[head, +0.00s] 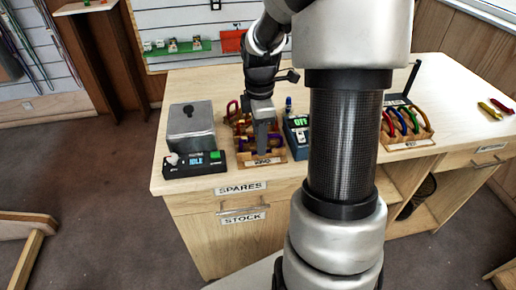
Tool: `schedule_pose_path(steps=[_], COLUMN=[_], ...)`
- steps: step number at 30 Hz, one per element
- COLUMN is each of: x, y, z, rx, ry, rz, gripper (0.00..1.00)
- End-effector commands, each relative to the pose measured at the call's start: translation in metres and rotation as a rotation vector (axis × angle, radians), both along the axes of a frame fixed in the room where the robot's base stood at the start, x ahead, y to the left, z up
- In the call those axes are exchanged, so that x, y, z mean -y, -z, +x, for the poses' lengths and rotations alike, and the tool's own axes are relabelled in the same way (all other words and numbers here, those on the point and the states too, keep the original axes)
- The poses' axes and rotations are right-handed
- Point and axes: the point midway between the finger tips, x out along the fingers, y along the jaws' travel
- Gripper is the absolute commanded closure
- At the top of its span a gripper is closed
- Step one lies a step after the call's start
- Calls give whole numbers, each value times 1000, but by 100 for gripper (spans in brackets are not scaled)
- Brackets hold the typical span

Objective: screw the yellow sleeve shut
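My gripper (263,138) points down over a wooden tray (270,160) on the counter, left of centre. Colored carabiners (243,127) in red, orange-yellow and purple stand in this tray, around and partly behind the gripper. My gripper and wrist hide part of them. A yellow sleeve cannot be picked out for certain at this size. The fingers are seen as one grey block, so I cannot tell whether they are apart or hold anything.
A grey box with a black "IDLE" display (196,163) stands left of the tray. A small device with a green screen (299,124) stands close on its right. Another carabiner rack (406,140) is farther right. Two loose carabiners (494,108) lie at the far right.

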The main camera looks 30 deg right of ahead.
Motion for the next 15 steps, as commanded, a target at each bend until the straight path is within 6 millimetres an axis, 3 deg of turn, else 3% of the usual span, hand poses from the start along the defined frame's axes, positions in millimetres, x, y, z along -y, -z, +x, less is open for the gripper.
schedule_pose_path(steps=[15], x=[-1], y=[-1], z=[-5], rx=[1], ry=[0], rz=[0], gripper=[66])
